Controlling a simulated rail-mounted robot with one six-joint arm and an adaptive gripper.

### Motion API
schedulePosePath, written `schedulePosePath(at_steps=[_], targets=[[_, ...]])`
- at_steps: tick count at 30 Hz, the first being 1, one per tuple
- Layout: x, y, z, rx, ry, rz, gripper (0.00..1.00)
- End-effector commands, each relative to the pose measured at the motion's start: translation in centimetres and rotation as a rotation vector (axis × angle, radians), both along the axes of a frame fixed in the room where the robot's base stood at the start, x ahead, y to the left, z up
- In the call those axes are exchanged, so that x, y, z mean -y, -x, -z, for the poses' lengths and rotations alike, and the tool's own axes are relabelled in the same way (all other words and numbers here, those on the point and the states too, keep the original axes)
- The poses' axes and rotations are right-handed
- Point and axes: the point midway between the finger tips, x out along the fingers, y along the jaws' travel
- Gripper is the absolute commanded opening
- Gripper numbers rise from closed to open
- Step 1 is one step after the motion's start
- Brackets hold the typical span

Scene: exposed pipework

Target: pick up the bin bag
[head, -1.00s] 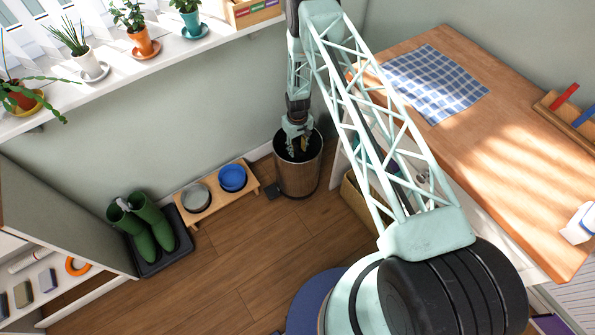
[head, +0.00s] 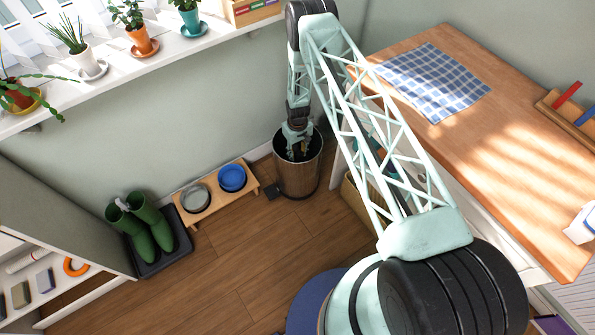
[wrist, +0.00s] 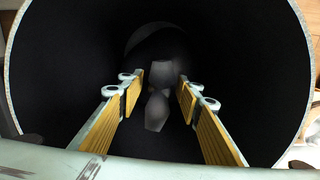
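The bin bag (wrist: 157,110) shows in the wrist view as a dark grey, knotted shape deep inside a round bin. The bin (head: 298,180) is brown outside and dark inside, standing on the floor below the wall; its rim (wrist: 308,60) circles the wrist view. My gripper (wrist: 160,92) points down into the bin. Its two yellow-padded fingers are open, one on each side of the bag's grey top, with dark gaps between. I cannot tell how deep the bag sits below the fingertips. In the head view the bag is hidden by my gripper (head: 300,152) and the bin.
A wooden stand with a grey bowl (head: 195,198) and a blue bowl (head: 232,178) is left of the bin. Green boots (head: 148,225) stand on a black tray farther left. The wooden worktop (head: 490,130) is on the right, the plant shelf (head: 150,62) above.

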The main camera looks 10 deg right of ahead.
Motion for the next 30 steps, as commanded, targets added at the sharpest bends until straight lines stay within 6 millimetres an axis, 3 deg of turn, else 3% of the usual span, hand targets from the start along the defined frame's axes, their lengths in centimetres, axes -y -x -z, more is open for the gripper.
schedulePosePath(at_steps=[5,15,30], targets=[[0.0,0.0,0.0,0.0,0.0,0.0,0.31],[0.0,-0.01,-0.01,0.0,0.0,0.0,0.0],[0.0,-0.11,-0.54,0.001,0.0,0.0,0.0]])
